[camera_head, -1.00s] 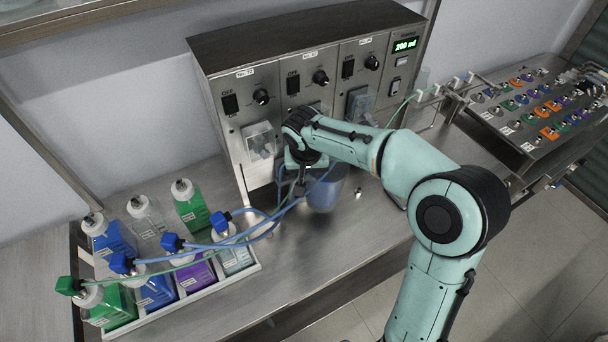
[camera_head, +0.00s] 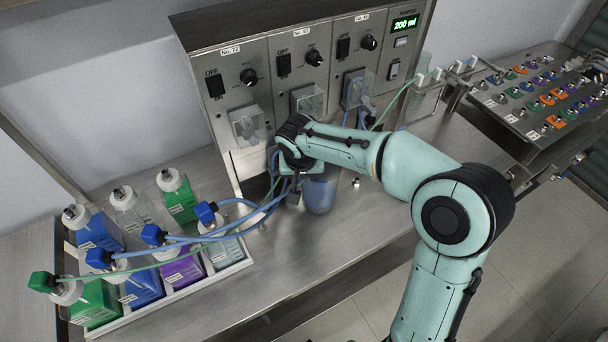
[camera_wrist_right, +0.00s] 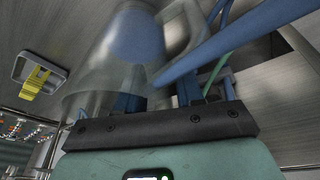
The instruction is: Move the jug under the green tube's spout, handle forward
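The translucent bluish jug (camera_head: 319,194) is at the bench in front of the pump cabinet, partly hidden by my right gripper (camera_head: 293,183). In the right wrist view, the clear jug (camera_wrist_right: 115,55) is tilted in the picture, with its handle (camera_wrist_right: 180,42) towards my gripper (camera_wrist_right: 178,98). The fingers appear closed at the handle, though the contact is partly hidden. A green tube (camera_head: 392,108) rises from the right pump to a rail with white clips (camera_head: 437,74); its spout end is too small to make out. My left gripper is not in view.
A white tray (camera_head: 190,300) of several capped bottles stands at the left. Blue tubes (camera_head: 225,232) run from it close by my right gripper. The steel cabinet (camera_head: 275,85) stands behind. A rack of coloured caps (camera_head: 545,100) is at the right. Bench right of the jug is mostly clear.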

